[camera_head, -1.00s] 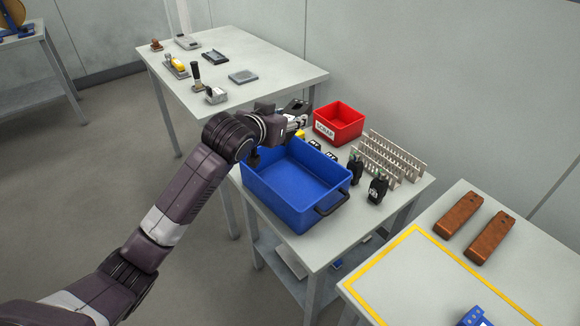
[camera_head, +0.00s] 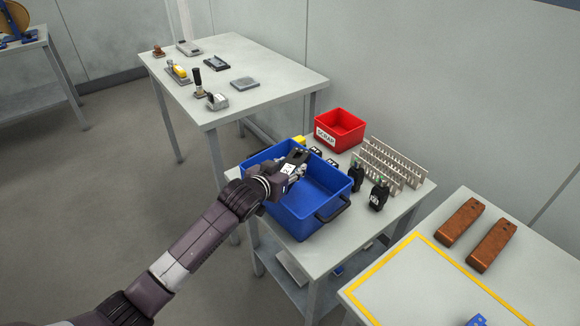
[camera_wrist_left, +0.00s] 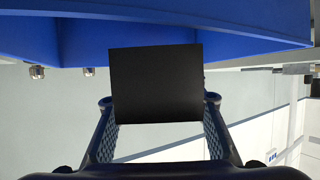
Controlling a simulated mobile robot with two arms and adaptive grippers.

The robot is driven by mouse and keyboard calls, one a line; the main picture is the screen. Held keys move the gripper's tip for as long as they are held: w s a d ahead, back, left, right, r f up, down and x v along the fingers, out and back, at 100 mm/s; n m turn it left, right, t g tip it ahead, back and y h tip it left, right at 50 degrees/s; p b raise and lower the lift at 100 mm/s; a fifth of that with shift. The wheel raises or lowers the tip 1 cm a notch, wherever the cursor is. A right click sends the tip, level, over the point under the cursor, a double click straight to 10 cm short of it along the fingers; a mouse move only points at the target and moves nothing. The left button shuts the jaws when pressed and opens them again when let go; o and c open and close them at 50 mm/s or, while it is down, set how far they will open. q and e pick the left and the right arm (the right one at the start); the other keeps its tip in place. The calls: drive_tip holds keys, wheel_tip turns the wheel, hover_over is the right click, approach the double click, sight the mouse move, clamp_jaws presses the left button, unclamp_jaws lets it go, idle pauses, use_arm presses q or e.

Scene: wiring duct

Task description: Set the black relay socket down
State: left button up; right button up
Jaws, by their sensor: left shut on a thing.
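The black relay socket (camera_wrist_left: 155,85) shows in the left wrist view as a plain dark block between my left fingertips. My left gripper (camera_head: 297,162) is shut on it, over the back left part of the blue bin (camera_head: 333,207) in the head view. The socket is hard to tell from the dark gripper there. In the wrist view, the blue bin's wall (camera_wrist_left: 260,25) fills the top, behind the block; I cannot tell whether they touch. My right gripper is not in view.
A red scrap bin (camera_head: 340,127) stands behind the blue bin. Two black devices (camera_head: 378,196) and pale slotted ducts (camera_head: 392,163) stand to its right. Two brown blocks (camera_head: 491,243) lie on the yellow-marked table. Parts lie on the back table (camera_head: 270,65).

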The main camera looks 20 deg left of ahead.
use_arm(q)
drive_tip(key=shift+f, duration=0.5)
drive_tip(key=o, duration=1.2)
drive_tip(key=shift+r, duration=0.3)
drive_tip(key=v, duration=1.2)
drive_tip(key=shift+r, duration=0.25)
